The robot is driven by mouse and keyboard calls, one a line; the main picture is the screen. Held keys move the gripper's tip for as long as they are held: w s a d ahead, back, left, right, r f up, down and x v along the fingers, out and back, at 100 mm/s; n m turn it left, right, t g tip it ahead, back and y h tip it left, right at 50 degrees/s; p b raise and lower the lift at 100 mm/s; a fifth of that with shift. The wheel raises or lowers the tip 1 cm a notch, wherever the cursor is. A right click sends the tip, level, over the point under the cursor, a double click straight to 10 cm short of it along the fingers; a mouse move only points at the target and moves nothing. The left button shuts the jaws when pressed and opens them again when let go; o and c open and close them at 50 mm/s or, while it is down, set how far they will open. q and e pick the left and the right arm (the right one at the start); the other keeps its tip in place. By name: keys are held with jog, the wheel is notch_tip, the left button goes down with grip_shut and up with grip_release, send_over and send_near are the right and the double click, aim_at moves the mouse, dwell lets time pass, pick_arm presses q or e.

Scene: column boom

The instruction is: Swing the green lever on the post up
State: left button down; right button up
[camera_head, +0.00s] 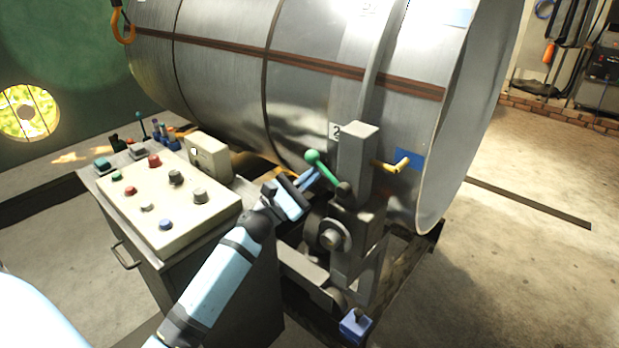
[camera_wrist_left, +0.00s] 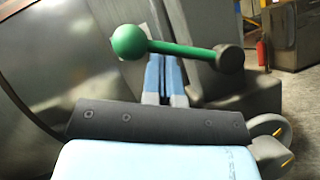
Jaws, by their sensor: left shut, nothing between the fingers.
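The green lever (camera_head: 324,172) is on the grey post (camera_head: 354,165) beside the big metal drum. Its round knob points up and to the left in the head view, and its dark pivot is at the lower right. In the left wrist view the lever (camera_wrist_left: 182,49) runs nearly level from the knob at left to the pivot at right. My left gripper (camera_head: 314,175) is shut and empty, its blue fingers close to the lever, just below it. In the wrist view the fingertips (camera_wrist_left: 166,62) reach the lever's underside; contact cannot be told. My right gripper is not in view.
A control cabinet (camera_head: 170,250) with several knobs stands left of the post. The large metal drum (camera_head: 230,70) fills the space behind. Open floor lies at right.

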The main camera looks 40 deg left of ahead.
aim_at(319, 163)
pick_arm(q)
jog(key=shift+r+m+g+h+b, duration=0.4)
jog(key=shift+m+g+h, duration=0.3)
jog(key=shift+m, duration=0.4)
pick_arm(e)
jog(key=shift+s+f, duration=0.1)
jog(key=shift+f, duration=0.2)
pick_arm(q)
jog(key=r+m+g, duration=0.1)
jog(key=m, duration=0.1)
jog(key=d+r+m+g+h, duration=0.1)
jog(key=m+g, duration=0.1)
jog(key=m, duration=0.1)
jog(key=d+r+m+g, duration=0.1)
jog(key=r+m, duration=0.1)
jog(key=m, duration=0.1)
jog(key=shift+s+d+h, duration=0.15)
jog(key=shift+h, duration=0.15)
jog(key=shift+d+r+m+g+p, duration=0.4)
jog(key=shift+d+m+g+p, duration=0.2)
jog(key=shift+m+g+p, duration=0.4)
jog(key=shift+d+m+y, duration=0.2)
jog(key=shift+m+y, duration=0.2)
jog(key=shift+m, duration=0.1)
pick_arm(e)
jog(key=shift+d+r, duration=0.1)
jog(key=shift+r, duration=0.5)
